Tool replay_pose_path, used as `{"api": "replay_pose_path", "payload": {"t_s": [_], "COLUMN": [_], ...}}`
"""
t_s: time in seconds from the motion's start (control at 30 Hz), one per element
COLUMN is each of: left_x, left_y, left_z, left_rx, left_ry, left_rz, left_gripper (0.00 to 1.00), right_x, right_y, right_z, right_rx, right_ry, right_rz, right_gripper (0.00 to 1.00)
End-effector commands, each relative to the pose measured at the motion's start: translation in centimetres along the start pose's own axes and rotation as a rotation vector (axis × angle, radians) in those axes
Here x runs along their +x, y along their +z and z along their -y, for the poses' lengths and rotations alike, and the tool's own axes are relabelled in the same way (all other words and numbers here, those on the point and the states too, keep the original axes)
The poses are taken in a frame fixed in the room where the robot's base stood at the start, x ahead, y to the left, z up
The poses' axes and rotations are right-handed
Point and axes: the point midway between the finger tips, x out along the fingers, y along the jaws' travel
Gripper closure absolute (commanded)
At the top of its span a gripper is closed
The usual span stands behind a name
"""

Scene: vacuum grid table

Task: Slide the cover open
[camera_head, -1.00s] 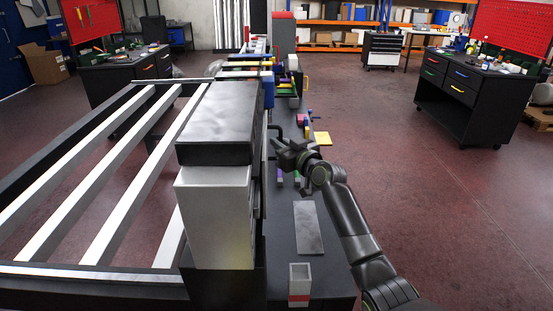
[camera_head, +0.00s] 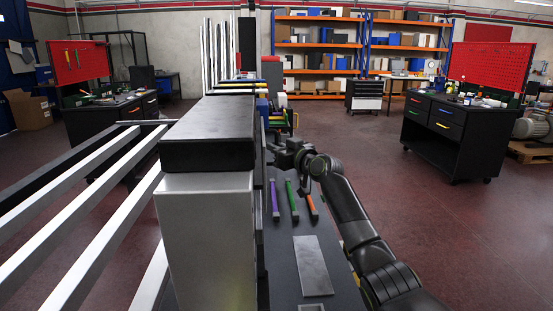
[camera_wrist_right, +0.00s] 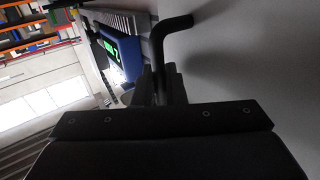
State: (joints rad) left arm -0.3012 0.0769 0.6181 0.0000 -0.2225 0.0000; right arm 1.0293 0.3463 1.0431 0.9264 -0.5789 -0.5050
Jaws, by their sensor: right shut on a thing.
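The tall machine housing (camera_head: 205,235) stands in the middle of the head view, with a silver-grey lower part and a black block (camera_head: 208,145) on top. In the right wrist view, a grey panel (camera_wrist_right: 260,60) fills the right side, and a dark bent handle (camera_wrist_right: 173,35) stands beside it. My right gripper (camera_head: 276,152) is at the right side of the housing. In the wrist view its fingers (camera_wrist_right: 165,85) are shut on the handle. The cover's edges cannot be made out. My left gripper is not in view.
A dark table strip (camera_head: 290,240) right of the housing bears purple, green and orange-handled tools and a grey plate (camera_head: 312,266). White slats (camera_head: 75,205) of the grid table lie left. Open floor lies to the right, before a black workbench (camera_head: 455,135).

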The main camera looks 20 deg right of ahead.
Motion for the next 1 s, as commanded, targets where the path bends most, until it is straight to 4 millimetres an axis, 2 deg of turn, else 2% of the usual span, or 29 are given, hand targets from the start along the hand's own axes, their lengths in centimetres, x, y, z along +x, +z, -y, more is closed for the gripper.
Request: {"api": "replay_pose_path", "payload": {"t_s": [0.47, 0.5, 0.83, 1.0], "left_x": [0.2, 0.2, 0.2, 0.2], "left_y": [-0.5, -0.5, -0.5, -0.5], "left_z": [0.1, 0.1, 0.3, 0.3], "left_rx": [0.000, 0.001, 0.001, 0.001], "left_ry": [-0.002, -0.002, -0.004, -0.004], "left_rz": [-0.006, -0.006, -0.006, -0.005], "left_gripper": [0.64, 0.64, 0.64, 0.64], "right_x": [0.2, 0.2, 0.1, -0.9], "right_y": [-0.1, -0.1, 0.0, 0.0], "right_z": [-0.2, -0.2, -0.2, -0.2], "right_rx": [-0.002, -0.002, -0.001, -0.003], "right_ry": [0.001, 0.001, 0.001, 0.000], "right_rz": [-0.001, -0.001, 0.000, 0.000], "right_gripper": [1.00, 0.85, 0.85, 0.85]}}
